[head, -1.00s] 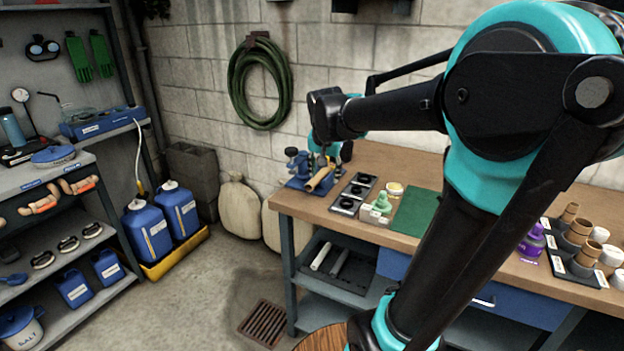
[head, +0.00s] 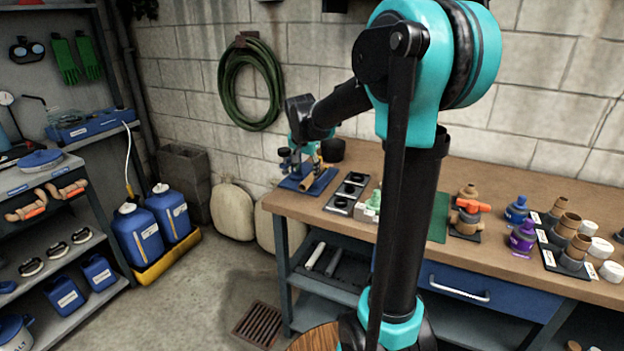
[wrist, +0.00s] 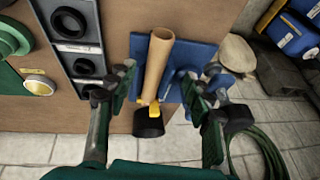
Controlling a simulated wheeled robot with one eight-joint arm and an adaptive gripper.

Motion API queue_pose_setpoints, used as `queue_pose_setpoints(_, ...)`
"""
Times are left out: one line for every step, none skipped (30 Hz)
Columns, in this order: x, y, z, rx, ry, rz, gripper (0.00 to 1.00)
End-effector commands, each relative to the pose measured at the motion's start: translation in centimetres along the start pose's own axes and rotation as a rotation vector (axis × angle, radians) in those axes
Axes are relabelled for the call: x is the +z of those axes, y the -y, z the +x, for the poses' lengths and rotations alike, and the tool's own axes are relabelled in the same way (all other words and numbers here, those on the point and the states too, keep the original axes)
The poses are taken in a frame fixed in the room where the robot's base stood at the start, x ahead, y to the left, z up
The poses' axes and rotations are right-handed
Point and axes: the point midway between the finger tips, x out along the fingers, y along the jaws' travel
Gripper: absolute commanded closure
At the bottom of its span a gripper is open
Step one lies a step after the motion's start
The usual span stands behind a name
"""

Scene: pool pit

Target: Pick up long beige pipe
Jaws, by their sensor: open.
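The long beige pipe (wrist: 158,62) lies on a blue stand or vise (wrist: 205,55) at the bench's left end. In the head view the pipe (head: 308,179) is a small tan piece, partly covered by my arm's end. My gripper (wrist: 158,82) is open, with one finger on each side of the pipe in the wrist view. I cannot tell whether either finger touches it. A black round piece (wrist: 148,122) with a yellow tag shows at the pipe's lower end in that view.
A black tray of round fittings (head: 349,193) sits right of the stand, then a green mat (head: 438,218). Valves, bottles and pipe fittings (head: 567,230) fill the bench's right side. Blue canisters (head: 140,235) and pale sacks (head: 233,211) stand on the floor to the left.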

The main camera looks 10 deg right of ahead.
Motion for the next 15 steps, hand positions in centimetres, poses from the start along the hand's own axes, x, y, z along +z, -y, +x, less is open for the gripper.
queue_pose_setpoints(0.0,0.0,0.4,0.0,0.0,0.0,0.49)
queue_pose_setpoints(0.0,0.0,0.5,0.0,0.0,0.0,0.49)
queue_pose_setpoints(0.0,0.0,0.7,0.0,0.0,0.0,0.49)
queue_pose_setpoints(0.0,0.0,0.8,0.0,0.0,0.0,0.49)
queue_pose_setpoints(0.1,-0.1,1.0,0.0,0.0,0.0,0.49)
queue_pose_setpoints(0.1,-0.1,1.3,0.0,0.0,0.0,0.49)
queue_pose_setpoints(0.2,-0.1,1.7,0.0,0.0,0.0,0.49)
queue_pose_setpoints(0.3,-0.2,2.1,0.0,0.0,0.0,0.49)
queue_pose_setpoints(0.5,-0.2,2.7,0.0,0.0,0.0,0.49)
queue_pose_setpoints(0.6,-0.3,3.2,0.0,0.0,0.0,0.49)
queue_pose_setpoints(0.7,-0.3,3.6,0.0,0.0,0.0,0.49)
queue_pose_setpoints(0.8,-0.4,4.2,0.0,0.0,0.0,0.49)
queue_pose_setpoints(0.7,-0.4,4.5,0.0,0.0,0.0,0.49)
queue_pose_setpoints(0.7,-0.3,4.9,0.0,0.0,0.0,0.49)
queue_pose_setpoints(0.7,-0.4,5.3,0.0,0.0,0.0,0.49)
